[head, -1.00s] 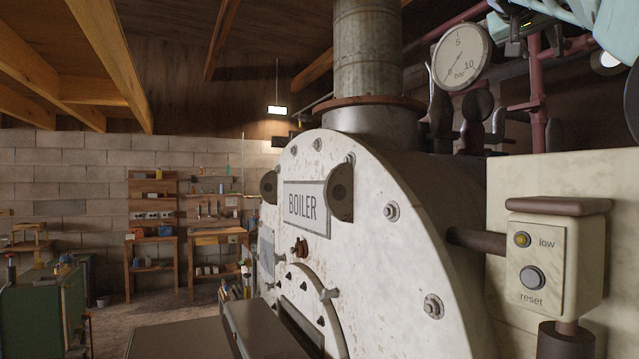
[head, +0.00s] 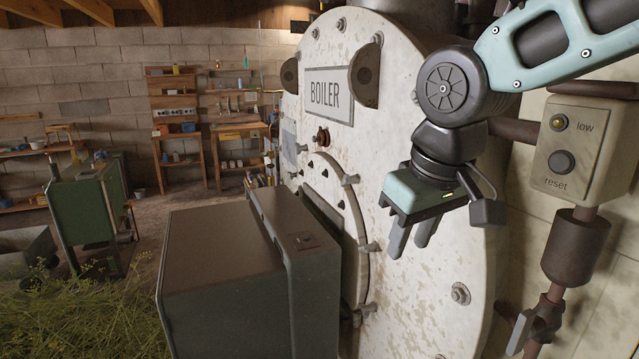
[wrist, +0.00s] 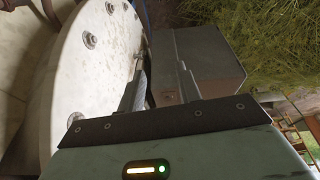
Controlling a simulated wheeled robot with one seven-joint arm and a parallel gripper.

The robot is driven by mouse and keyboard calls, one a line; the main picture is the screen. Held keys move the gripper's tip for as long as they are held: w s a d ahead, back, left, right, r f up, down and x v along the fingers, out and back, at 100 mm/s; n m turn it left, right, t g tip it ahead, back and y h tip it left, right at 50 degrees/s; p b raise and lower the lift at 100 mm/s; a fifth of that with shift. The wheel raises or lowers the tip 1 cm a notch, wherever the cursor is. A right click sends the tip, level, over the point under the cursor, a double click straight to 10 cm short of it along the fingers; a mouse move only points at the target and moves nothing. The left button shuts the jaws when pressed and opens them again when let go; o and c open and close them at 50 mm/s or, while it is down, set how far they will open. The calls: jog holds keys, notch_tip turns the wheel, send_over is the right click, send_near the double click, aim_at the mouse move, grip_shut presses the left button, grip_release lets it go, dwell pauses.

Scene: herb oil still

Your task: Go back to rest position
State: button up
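My gripper (head: 408,250) hangs in front of the white boiler (head: 345,130) face, fingers pointing down. It is open, with a gap between its two fingers and nothing in it. In the wrist view my gripper (wrist: 160,75) also shows its fingers apart, with the boiler face (wrist: 95,75) on the left.
A dark grey-green cabinet (head: 225,275) stands before the boiler door, below and left of my gripper. Cut herbs (head: 85,315) lie at lower left. A pipe with a valve (head: 545,320) runs below the control box. Wooden shelves (head: 175,115) line the back wall.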

jog(key=s+d+f+n+g+b, duration=0.1)
jog(key=s+f+b, duration=0.4)
jog(key=s+f, duration=1.2)
jog(key=shift+s+d+f+n+g+b, duration=0.35)
jog(key=shift+s+n+g, duration=0.45)
jog(key=shift+g, duration=0.3)
jog(key=shift+r, duration=0.1)
